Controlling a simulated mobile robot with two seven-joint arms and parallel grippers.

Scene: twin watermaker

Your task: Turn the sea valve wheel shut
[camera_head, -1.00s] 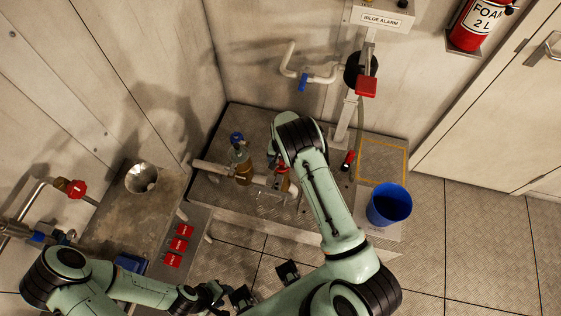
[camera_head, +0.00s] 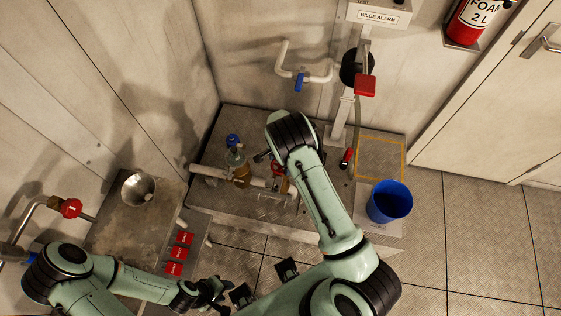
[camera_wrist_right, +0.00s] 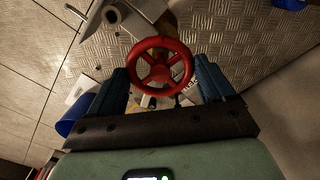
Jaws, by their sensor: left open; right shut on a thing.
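The sea valve wheel (camera_wrist_right: 160,66) is a red spoked handwheel, seen almost face-on in the right wrist view. In the head view only a bit of its red (camera_head: 277,168) shows beside my right arm, above the brass-coloured valve on a pale pipe. My right gripper (camera_wrist_right: 158,72) has its two dark blue fingers on either side of the wheel rim and is shut on it. In the head view my right arm hides most of that gripper. My left gripper (camera_head: 264,283) is open and empty, low in the head view, away from the valve.
A bottle with a blue cap (camera_head: 238,165) stands close left of the valve. A blue bucket (camera_head: 389,202) stands to the right. A metal funnel (camera_head: 138,189) and red tags (camera_head: 179,254) are at left. A red-and-black torch-like object (camera_head: 347,158) lies right of my arm.

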